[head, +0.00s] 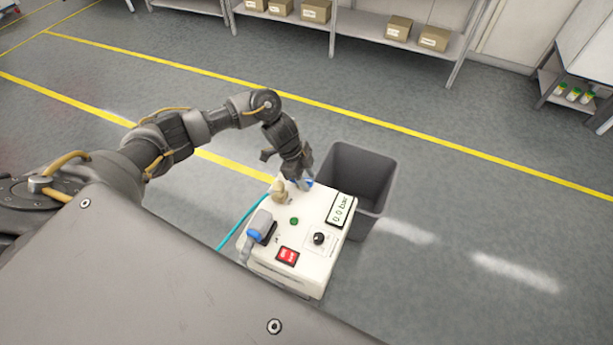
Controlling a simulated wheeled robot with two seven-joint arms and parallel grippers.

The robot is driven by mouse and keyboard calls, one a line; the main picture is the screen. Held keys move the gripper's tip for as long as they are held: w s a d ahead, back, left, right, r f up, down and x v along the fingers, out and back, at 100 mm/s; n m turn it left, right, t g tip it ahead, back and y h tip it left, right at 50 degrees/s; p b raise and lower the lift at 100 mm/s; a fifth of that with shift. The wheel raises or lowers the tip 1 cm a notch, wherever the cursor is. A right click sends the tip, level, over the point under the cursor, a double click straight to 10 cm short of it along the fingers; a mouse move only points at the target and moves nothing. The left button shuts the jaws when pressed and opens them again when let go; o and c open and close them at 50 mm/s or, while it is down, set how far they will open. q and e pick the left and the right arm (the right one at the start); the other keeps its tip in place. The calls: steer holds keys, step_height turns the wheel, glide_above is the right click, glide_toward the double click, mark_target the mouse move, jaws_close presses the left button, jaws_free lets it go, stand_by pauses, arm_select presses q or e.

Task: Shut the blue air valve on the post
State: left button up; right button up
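The post (305,265) is a cream box with a sloped top panel, standing in front of me. A small blue part (309,183), which looks like the air valve's handle, shows at the panel's far edge beside a brass-coloured fitting (279,191). My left gripper (299,178) reaches down from above to this blue part and covers much of it. I cannot tell whether the fingers touch it or how far apart they are. The valve handle's angle is hidden. The display (339,210) reads 0.0 bar. My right gripper is not in view.
The panel also carries a green light (294,221), a black knob (319,239), a red switch (287,256) and a grey-blue plug (259,229). A teal hose (238,225) runs at the left. A dark grey bin (362,175) stands just behind. Open floor lies right.

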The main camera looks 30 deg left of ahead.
arm_select(q)
jaws_close()
steer(key=shift+m, duration=0.6)
steer(key=shift+r, duration=0.1)
jaws_free()
steer(key=b+v, duration=0.1)
steer(key=v, duration=0.9)
steer(key=shift+a+r, duration=0.2)
steer(key=shift+r, duration=0.1)
